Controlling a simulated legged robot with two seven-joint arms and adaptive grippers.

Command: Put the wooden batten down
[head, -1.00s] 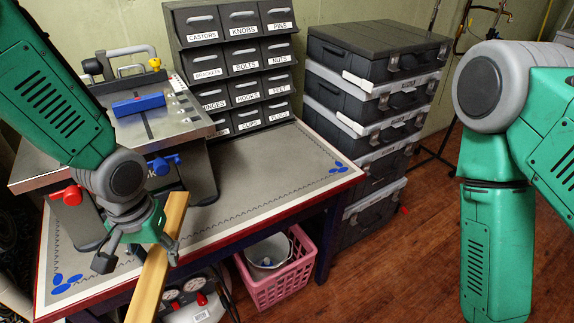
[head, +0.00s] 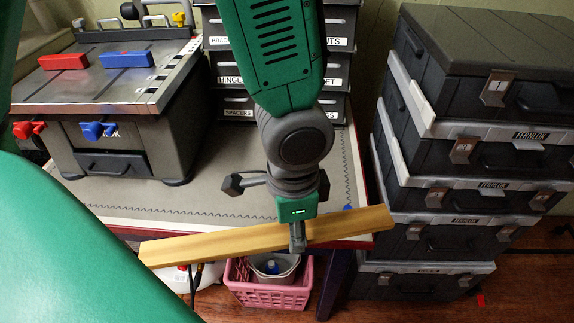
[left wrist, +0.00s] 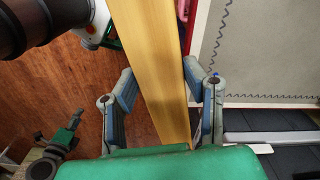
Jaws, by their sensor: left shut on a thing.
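The wooden batten (head: 210,243) is a long pale yellow bar, almost level across the head view, its right end higher. My left gripper (head: 298,236) is shut on it right of its middle. The batten appears in front of the workbench's front edge; its height above the bench is hard to judge. In the left wrist view the batten (left wrist: 150,55) runs between the fingers of the left gripper (left wrist: 163,88). The workbench (head: 205,200) has a grey mat top. A green and grey part low in the left wrist view may be my right gripper (left wrist: 50,150); its jaws are unclear.
A metal-topped machine (head: 110,80) with a red block (head: 63,62) and a blue block (head: 127,59) stands on the bench's left. Labelled drawers (head: 232,105) stand behind my arm. Stacked dark cases (head: 470,200) stand at right. A pink basket (head: 270,293) sits below. Bare mat shows between.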

